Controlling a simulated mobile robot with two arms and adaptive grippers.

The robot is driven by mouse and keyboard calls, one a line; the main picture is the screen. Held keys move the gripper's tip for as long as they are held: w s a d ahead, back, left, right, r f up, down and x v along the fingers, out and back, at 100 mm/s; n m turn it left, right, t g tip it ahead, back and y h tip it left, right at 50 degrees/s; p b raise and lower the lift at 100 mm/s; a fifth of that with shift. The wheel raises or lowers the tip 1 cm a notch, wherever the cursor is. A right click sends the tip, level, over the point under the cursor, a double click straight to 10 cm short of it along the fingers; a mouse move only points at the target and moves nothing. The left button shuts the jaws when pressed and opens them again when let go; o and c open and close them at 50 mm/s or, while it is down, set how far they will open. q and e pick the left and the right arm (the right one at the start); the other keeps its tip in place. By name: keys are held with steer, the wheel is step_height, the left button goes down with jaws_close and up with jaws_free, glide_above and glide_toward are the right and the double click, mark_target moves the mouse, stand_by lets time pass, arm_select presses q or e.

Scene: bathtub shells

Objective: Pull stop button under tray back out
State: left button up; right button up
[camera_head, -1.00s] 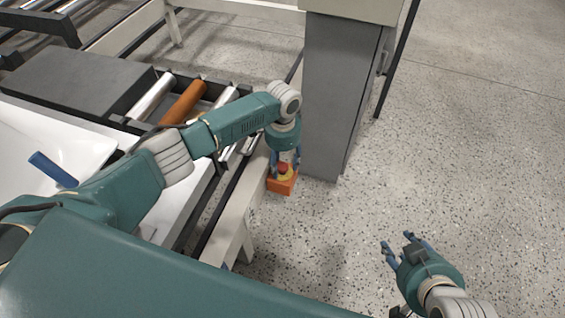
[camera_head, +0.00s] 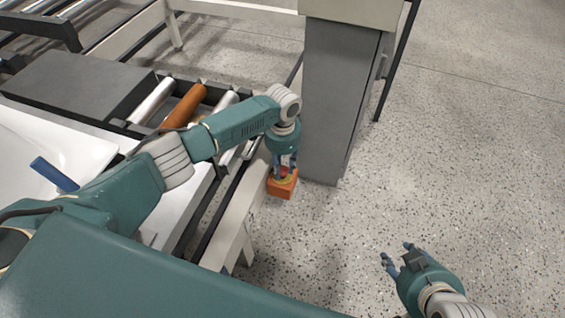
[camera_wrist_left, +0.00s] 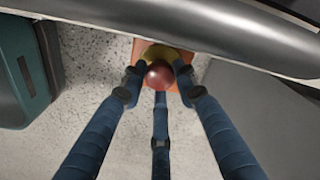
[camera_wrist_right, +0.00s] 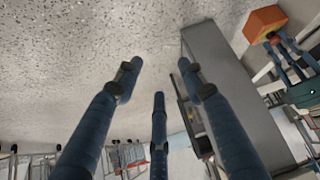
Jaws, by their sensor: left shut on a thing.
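The stop button is a red knob (camera_wrist_left: 159,75) on a yellow disc, set on an orange box (camera_head: 283,187) fixed beside the conveyor frame. My left gripper (camera_head: 285,168) reaches down onto it from above. In the left wrist view its blue fingers (camera_wrist_left: 158,85) are closed around the red knob. The orange box also shows in the right wrist view (camera_wrist_right: 264,22). My right gripper (camera_head: 394,257) is open and empty over the bare floor, well to the right of the box.
A grey cabinet post (camera_head: 335,95) stands close behind and right of the button box. The roller conveyor (camera_head: 185,105) and a white tub (camera_head: 60,140) lie to the left. The speckled floor (camera_head: 460,150) on the right is clear.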

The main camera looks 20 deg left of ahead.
arm_select(q)
steer(key=shift+r, duration=0.25)
steer(key=o, duration=1.2)
arm_select(e)
steer(key=shift+s+d+f+g, duration=0.15)
steer(key=shift+s+f+g, duration=0.05)
steer(key=shift+s, duration=0.25)
steer(key=shift+s+d+f+g, duration=0.15)
steer(key=shift+s+g, duration=0.05)
steer(key=shift+s, duration=0.2)
steer(key=shift+s, duration=0.1)
